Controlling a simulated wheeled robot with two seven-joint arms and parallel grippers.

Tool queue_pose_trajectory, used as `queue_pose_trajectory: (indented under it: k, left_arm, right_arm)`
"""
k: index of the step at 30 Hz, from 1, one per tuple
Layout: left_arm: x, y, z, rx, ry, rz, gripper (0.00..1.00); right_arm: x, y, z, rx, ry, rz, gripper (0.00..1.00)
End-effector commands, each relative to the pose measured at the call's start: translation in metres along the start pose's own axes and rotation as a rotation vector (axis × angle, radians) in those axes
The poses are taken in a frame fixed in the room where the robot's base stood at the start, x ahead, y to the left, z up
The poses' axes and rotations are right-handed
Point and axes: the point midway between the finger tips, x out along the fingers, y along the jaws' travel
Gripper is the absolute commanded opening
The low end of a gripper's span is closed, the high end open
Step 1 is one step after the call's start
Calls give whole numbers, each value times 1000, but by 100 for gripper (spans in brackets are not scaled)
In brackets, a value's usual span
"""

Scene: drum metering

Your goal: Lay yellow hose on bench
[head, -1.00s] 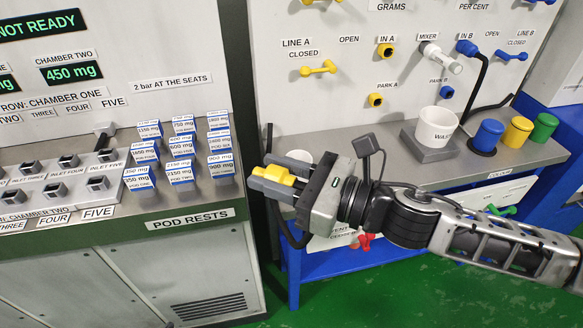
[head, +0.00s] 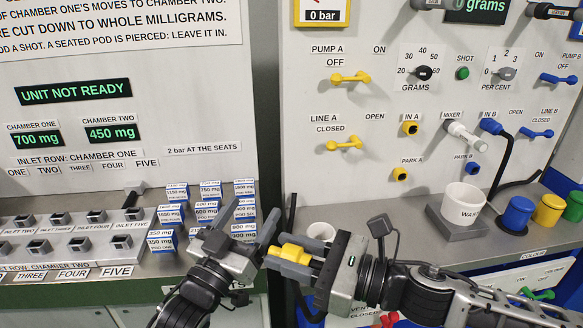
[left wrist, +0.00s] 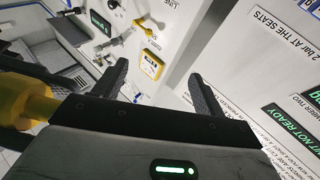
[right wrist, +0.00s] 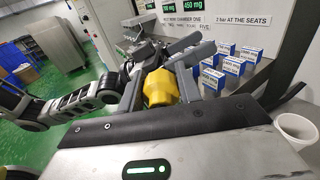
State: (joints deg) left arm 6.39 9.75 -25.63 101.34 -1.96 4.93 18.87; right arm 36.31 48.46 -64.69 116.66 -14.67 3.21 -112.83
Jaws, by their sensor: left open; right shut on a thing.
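My right gripper (head: 284,254) is shut on the yellow hose's end (head: 293,254), a thick yellow connector. It holds it in front of the gap between the pod cabinet and the bench (head: 400,208). The yellow end also shows between the fingers in the right wrist view (right wrist: 160,88). My left gripper (head: 244,234) is open and empty, just left of the yellow end, with its fingers pointing up. I cannot tell whether they touch. A black hose (head: 293,212) runs down behind my right gripper; its join to the yellow end is hidden.
A white cup (head: 321,231) stands on the bench close behind my right gripper. The waste cup (head: 462,204) and blue (head: 516,214), yellow (head: 549,209) and green containers stand further right. Pods (head: 208,211) stand left. The bench between the cups is clear.

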Motion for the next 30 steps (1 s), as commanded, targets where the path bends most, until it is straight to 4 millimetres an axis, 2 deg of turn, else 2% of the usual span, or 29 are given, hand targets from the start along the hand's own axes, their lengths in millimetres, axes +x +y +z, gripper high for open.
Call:
queue_pose_trajectory:
  k: [1,3,5,7,11,12,15,18,22,26,30]
  left_arm:
    - [18,9,-28,23,82,54,71]
    - [37,24,-63,48,188,131,71]
    - [48,43,-90,88,278,210,71]
    - [57,72,-119,165,389,319,71]
    - [58,133,-168,322,592,563,71]
    - [55,154,-179,379,653,654,71]
    - [37,205,-197,540,794,917,71]
    - [14,243,-196,717,887,1200,71]
    - [-14,264,-173,972,912,1585,71]
    - [-27,248,-144,1254,797,1967,71]
    - [-23,202,-129,1543,518,2295,71]
  right_arm:
    - [0,0,0,0,-1,0,1]
    - [0,0,0,0,-1,0,1]
    - [0,0,0,0,-1,0,1]
    - [0,0,0,0,-1,0,1]
    - [0,0,0,0,-1,0,1]
    - [0,0,0,0,-1,0,1]
    - [0,0,0,0,-1,0,1]
    - [0,0,0,0,-1,0,1]
    - [0,0,0,0,-1,0,1]
    - [0,0,0,0,-1,0,1]
    - [0,0,0,0,-1,0,1]
